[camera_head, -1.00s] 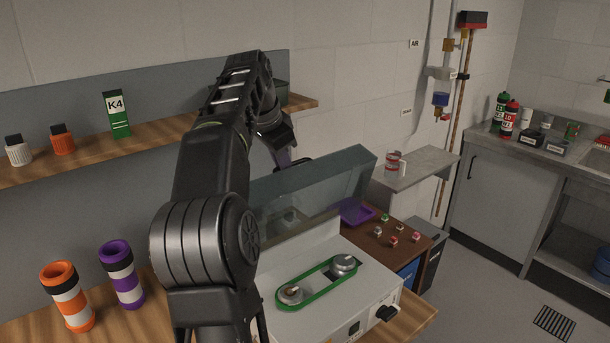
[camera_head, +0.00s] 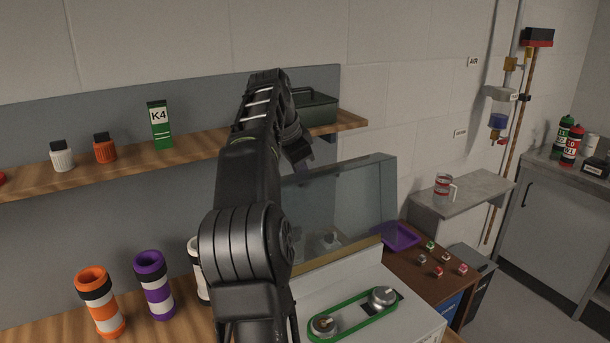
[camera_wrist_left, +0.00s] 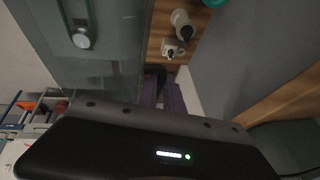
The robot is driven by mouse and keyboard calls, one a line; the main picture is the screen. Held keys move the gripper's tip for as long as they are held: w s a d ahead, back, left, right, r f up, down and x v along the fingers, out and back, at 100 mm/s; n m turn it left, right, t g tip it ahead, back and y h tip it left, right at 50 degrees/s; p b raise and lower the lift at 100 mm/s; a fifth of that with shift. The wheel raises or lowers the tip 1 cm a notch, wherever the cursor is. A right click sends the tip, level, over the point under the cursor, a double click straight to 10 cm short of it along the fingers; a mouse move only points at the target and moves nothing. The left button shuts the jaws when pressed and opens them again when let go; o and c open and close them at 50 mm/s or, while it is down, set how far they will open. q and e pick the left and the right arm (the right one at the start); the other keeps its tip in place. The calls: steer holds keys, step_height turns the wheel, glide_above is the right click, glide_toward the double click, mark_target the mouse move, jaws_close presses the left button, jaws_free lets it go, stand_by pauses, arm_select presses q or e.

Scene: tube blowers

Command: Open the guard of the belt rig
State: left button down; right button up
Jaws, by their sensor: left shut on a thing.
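The belt rig is a pale box (camera_head: 375,305) with a green belt (camera_head: 350,327) around two round pulleys on its top. Its guard (camera_head: 362,195), a clear grey-tinted cover, stands raised at the back, leaving the belt uncovered. My left gripper (camera_head: 300,155) is at the guard's upper left, its fingers partly hidden by my own arm and the cover. In the left wrist view the guard (camera_wrist_left: 110,75) fills the upper left, and my left gripper (camera_wrist_left: 165,98) is shut at its edge. My right gripper is not in view.
A wooden shelf (camera_head: 190,150) with small bottles and a green K4 box (camera_head: 160,125) runs along the wall. Orange (camera_head: 100,302) and purple (camera_head: 154,285) banded tubes stand left of my arm. A purple tray (camera_head: 398,237) and a grey ledge with a mug (camera_head: 444,188) are right of the rig.

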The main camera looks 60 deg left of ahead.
arm_select(q)
steer(key=shift+s+a+f, duration=0.15)
steer(key=shift+f, duration=0.1)
steer(key=c, duration=1.5)
jaws_free()
steer(key=shift+a+f, duration=0.1)
